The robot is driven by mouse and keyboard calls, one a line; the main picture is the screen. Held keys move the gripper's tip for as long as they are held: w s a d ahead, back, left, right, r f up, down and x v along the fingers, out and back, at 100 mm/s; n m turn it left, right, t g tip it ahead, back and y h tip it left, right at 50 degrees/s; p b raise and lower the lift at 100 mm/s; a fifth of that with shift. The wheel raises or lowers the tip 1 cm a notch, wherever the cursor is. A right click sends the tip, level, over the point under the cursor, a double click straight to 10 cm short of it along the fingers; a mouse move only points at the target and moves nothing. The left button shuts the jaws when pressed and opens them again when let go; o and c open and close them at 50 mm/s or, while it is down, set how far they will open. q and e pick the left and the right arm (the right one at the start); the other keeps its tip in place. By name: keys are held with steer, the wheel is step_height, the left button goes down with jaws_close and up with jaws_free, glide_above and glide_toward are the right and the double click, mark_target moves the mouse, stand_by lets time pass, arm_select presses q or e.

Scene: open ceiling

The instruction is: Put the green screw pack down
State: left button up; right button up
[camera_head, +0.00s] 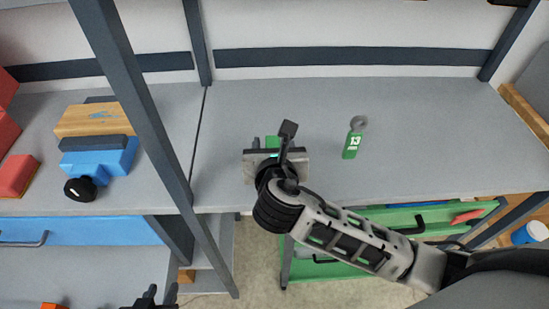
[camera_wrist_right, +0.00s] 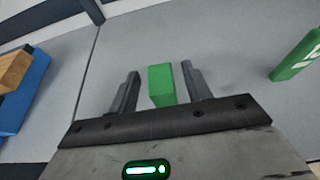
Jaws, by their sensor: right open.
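A plain green block, likely the green screw pack (camera_wrist_right: 161,85), stands on the grey shelf between the fingers of my right gripper (camera_wrist_right: 161,75), with a gap on each side. The fingers are open. In the head view only a bit of the green pack (camera_head: 271,141) shows behind my right gripper (camera_head: 274,153), which hides the rest. My left gripper (camera_head: 150,299) is at the bottom edge, dark and partly cut off, away from the pack; its jaws are unclear.
A green piece marked 13 (camera_head: 352,146) with a grey round end lies to the right. A post (camera_head: 150,110) divides off the left shelf, which holds a blue and wooden tool (camera_head: 100,150) and red boxes (camera_head: 17,177). Green drawers (camera_head: 375,215) are below. The shelf's right half is mostly clear.

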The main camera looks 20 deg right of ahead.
steer(key=v, duration=0.8)
steer(key=shift+s+r, duration=0.2)
steer(key=shift+s, duration=0.15)
